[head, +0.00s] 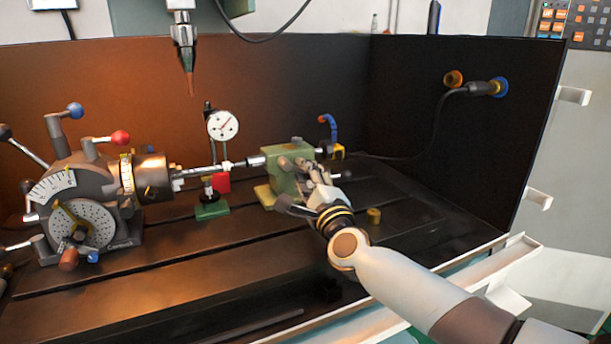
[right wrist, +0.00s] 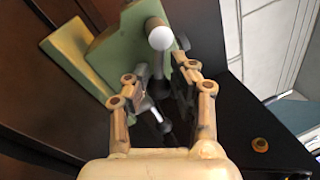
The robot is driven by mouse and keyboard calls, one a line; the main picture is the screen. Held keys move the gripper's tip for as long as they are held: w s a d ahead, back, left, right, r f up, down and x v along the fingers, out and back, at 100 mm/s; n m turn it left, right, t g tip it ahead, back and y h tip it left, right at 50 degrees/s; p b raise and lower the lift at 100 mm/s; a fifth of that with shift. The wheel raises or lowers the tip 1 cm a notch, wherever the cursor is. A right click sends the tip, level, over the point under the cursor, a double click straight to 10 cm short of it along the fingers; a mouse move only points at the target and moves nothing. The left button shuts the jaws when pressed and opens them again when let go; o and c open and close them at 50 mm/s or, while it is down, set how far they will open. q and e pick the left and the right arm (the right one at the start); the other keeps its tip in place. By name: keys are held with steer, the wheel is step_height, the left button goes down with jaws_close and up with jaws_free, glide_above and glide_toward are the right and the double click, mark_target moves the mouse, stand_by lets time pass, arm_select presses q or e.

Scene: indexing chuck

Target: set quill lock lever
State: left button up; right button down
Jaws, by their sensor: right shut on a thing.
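The green tailstock (head: 290,154) stands on the slotted table, with its quill (head: 256,161) pointing left toward the dividing head. My right gripper (head: 312,174) is at the tailstock's near right side and hides part of its levers. In the right wrist view the two fingers (right wrist: 165,75) close around a dark lever with a grey knob (right wrist: 158,88), which I take for the quill lock lever. A pale ball knob (right wrist: 160,38) shows just beyond the fingertips, by the green body. The exact contact is partly hidden. My left gripper is not in view.
A dividing head (head: 85,195) with several levers stands at left. A dial gauge (head: 222,126) on a green base stands left of the tailstock. A tool (head: 187,60) hangs above. A brass knob (head: 374,215) sits on the table at right. The front table surface is mostly clear.

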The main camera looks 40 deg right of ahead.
steer(key=shift+r, duration=0.15)
steer(key=c, duration=1)
jaws_free()
steer(key=shift+d, duration=0.1)
steer(key=shift+s, duration=0.1)
steer(key=shift+s+f, duration=0.25)
steer(key=v, duration=1.1)
steer(key=shift+s, duration=0.15)
